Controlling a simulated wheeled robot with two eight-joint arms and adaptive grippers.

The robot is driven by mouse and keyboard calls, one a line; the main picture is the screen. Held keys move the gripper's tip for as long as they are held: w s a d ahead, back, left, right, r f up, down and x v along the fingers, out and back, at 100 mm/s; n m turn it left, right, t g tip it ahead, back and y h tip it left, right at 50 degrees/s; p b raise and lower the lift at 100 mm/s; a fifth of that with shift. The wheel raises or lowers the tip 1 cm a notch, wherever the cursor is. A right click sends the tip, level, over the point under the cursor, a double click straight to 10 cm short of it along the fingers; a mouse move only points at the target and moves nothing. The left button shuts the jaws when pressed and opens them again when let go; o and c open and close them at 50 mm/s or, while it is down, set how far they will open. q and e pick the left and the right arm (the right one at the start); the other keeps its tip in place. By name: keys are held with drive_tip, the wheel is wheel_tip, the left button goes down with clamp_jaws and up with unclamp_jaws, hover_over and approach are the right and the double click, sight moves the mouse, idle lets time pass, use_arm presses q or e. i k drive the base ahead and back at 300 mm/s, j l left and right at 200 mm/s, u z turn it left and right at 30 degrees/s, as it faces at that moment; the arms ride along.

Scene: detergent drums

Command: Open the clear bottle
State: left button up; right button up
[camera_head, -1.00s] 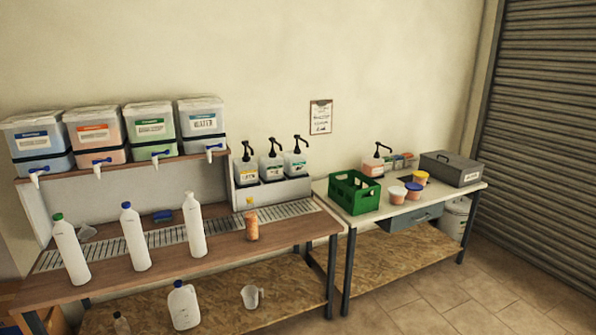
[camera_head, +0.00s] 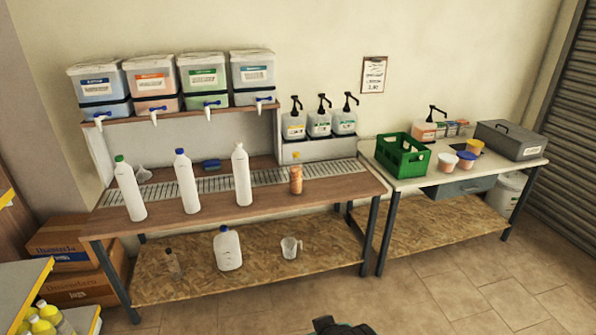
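A small see-through bottle (camera_head: 173,263) stands on the lower shelf of the left bench, at its left end. Another see-through bottle (camera_head: 296,175), with orange contents and a yellow cap, stands upright on the bench top. Three tall white bottles stand left of it: one with a green cap (camera_head: 130,190), one with a blue cap (camera_head: 187,183) and one with a white top (camera_head: 242,175). Neither gripper can be made out. A dark part, probably mine, shows at the bottom edge.
The lower shelf (camera_head: 200,285) also holds a white jug (camera_head: 228,250) and a clear measuring cup (camera_head: 290,247). Cardboard boxes (camera_head: 70,245) and a yellow-edged rack (camera_head: 25,285) stand at left. A green crate (camera_head: 402,157) is on the right table. The floor in front is clear.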

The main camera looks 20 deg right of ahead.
sight(296, 166)
drive_tip(key=i+l+u, duration=0.15)
drive_tip(key=l+u, duration=0.25)
drive_tip(key=i+l+u, duration=0.1)
drive_tip(key=u, duration=0.3)
drive_tip(key=k+l, duration=0.05)
